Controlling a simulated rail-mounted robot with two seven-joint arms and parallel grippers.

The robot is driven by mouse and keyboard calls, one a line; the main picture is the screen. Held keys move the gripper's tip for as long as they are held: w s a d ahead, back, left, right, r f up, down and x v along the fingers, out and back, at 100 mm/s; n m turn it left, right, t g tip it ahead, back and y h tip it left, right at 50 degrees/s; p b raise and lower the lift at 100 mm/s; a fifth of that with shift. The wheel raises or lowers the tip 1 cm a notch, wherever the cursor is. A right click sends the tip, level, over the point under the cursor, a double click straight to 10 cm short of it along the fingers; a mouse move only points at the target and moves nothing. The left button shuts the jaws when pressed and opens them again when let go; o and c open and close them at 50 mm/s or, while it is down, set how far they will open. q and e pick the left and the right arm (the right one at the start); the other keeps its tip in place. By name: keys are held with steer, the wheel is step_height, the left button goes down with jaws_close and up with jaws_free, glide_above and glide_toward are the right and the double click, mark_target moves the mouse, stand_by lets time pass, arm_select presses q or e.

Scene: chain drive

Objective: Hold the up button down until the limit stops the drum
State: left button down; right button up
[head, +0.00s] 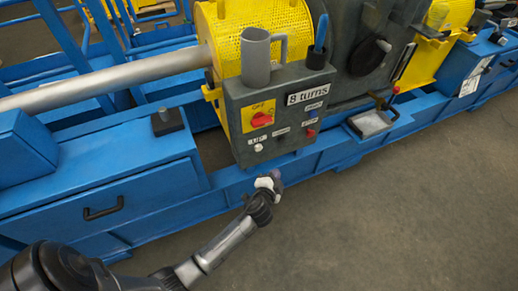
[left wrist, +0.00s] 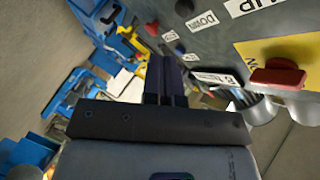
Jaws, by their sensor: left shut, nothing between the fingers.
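The grey control box (head: 275,115) hangs on the machine front. Its white button (head: 258,147) sits just under a small label that seems to read UP. The UP label (left wrist: 265,4) also shows at the top edge of the left wrist view, beside a DOWN label (left wrist: 203,19); the white button is not visible there. A sign (head: 308,93) reads "8 turns". My left gripper (head: 271,181) is shut and empty, below and in front of the box, apart from the button. Its closed fingers (left wrist: 169,80) show in the left wrist view. My right gripper is out of view.
A red rotary switch (head: 261,119) on a yellow OFF plate sits above the white button. Blue (head: 313,113) and red (head: 311,133) buttons are at the box's right. A grey mug (head: 255,60) stands on top. The floor in front is clear.

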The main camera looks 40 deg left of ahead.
mark_target(258, 148)
arm_select(q)
steer(key=shift+a, duration=0.1)
steer(key=w+a, duration=0.3)
steer(key=a, duration=0.5)
stand_by(0.4)
steer(key=shift+w+a, duration=0.1)
steer(key=shift+w, duration=0.05)
stand_by(2.0)
steer(key=shift+w+a, duration=0.15)
steer(key=shift+a, duration=0.15)
steer(key=shift+w+a, duration=0.15)
steer(key=shift+a, duration=0.3)
stand_by(3.8)
